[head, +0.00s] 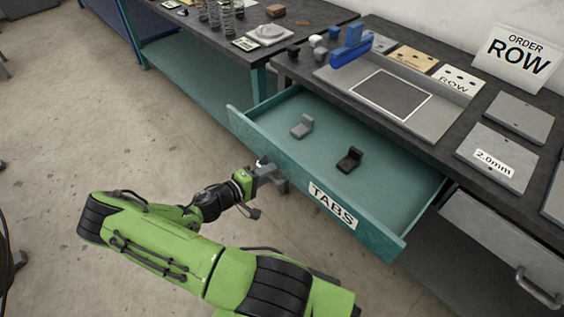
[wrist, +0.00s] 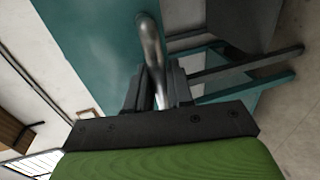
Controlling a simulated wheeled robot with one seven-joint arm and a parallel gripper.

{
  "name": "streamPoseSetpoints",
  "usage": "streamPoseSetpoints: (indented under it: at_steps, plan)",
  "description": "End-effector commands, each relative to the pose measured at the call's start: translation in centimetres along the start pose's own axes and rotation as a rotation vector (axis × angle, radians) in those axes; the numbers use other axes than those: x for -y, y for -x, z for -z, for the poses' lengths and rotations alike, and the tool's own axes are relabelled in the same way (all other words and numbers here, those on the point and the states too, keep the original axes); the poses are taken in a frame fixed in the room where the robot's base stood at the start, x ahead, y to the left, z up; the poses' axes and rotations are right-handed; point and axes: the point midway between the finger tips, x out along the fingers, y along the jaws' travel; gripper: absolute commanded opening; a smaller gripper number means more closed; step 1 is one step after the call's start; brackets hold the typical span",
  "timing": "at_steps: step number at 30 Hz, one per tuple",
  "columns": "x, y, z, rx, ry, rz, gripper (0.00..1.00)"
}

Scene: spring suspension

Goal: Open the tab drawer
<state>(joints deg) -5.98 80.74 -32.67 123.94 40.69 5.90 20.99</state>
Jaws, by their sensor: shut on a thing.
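The teal tab drawer (head: 387,196) stands pulled well out from under the bench in the head view, with a "TABS" label (head: 332,205) on its front. A grey tab (head: 302,126) and a black tab (head: 349,160) lie inside it. My gripper (head: 268,177) is at the drawer's front, left of the label. In the wrist view, my gripper (wrist: 158,95) is shut on the metal drawer handle (wrist: 151,45), which runs between its fingers against the teal front (wrist: 92,40). In the head view the handle is mostly hidden by my gripper.
Above the drawer is a dark bench (head: 482,100) with a grey tray (head: 450,122), a blue tool (head: 352,46) and an "ORDER ROW" sign (head: 517,57). A grey drawer (head: 505,245) with a handle is at the right. The floor (head: 120,130) at left is clear.

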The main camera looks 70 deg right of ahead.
Motion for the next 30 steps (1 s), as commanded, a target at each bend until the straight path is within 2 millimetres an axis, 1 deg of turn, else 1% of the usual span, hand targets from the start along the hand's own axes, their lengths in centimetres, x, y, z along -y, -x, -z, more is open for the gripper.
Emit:
streamPoseSetpoints:
  at_steps: [1,3,9,14,23,24,26,27,30]
  plan:
    - [0.3,0.8,0.1,-0.003,0.001,0.003,0.0]
    - [0.5,1.7,0.1,-0.003,0.0,0.003,0.0]
    - [0.8,3.2,0.0,0.0,-0.001,0.003,0.0]
    - [0.8,3.6,0.0,0.001,-0.001,0.002,0.0]
    - [0.8,3.6,0.0,0.001,-0.001,0.002,0.0]
    - [0.8,3.6,0.0,0.001,-0.001,0.002,0.28]
    - [0.8,3.6,0.0,0.001,-0.001,0.002,0.37]
    - [0.8,3.6,0.0,0.001,-0.001,0.002,0.38]
    - [0.8,3.6,0.0,0.001,-0.001,0.001,0.38]
